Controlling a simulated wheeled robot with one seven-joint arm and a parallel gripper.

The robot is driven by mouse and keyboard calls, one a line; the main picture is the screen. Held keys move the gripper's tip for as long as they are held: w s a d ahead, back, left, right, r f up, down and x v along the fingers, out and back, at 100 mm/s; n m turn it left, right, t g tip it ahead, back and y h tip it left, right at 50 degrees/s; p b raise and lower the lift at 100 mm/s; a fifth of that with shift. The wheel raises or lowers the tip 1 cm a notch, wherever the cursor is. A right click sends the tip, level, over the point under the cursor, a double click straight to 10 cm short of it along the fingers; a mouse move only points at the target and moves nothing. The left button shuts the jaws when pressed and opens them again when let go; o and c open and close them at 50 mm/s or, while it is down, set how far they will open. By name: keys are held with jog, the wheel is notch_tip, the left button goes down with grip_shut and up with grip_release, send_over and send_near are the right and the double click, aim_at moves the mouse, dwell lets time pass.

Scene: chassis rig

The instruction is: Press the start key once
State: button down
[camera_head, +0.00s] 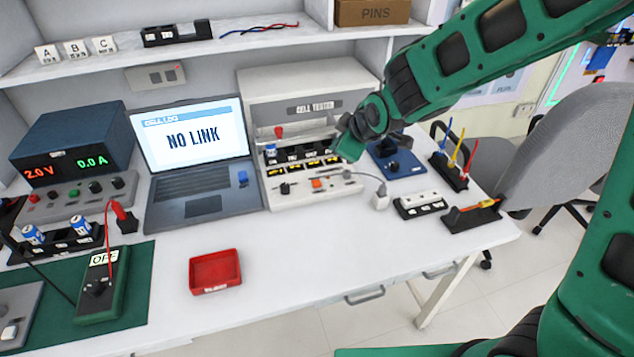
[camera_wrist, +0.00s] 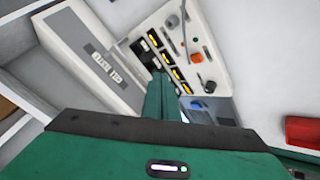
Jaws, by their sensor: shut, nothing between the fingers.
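The cell tester (camera_head: 268,88) is a white bench unit at the back of the table, with a row of dark slots and yellow-marked displays. It also shows in the wrist view (camera_wrist: 75,35). On its front panel is an orange key (camera_head: 317,183), seen in the wrist view as well (camera_wrist: 196,57); its lettering is too small to read. My gripper (camera_head: 343,150) is over the right part of the tester, above and behind the orange key and apart from it. In the wrist view its fingers (camera_wrist: 163,90) are together and empty, hiding part of the slots.
A laptop (camera_head: 203,206) reading NO LINK stands left of the tester. A dark knob (camera_head: 285,188) sits left of the orange key. A white plug (camera_head: 380,200) and cable lie to the right. A red tray (camera_head: 215,271) is in front, with clear table around it.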

jog(key=n+y, duration=0.1)
jog(key=n, duration=0.1)
send_over(319, 184)
jog(key=shift+f, duration=0.2)
jog(key=shift+f, duration=0.15)
jog(key=shift+f, duration=4.25)
jog(key=shift+f, duration=0.1)
jog(key=shift+s+f, duration=0.1)
jog(key=shift+f, duration=0.2)
jog(key=shift+f, duration=0.45)
jog(key=shift+r, duration=0.9)
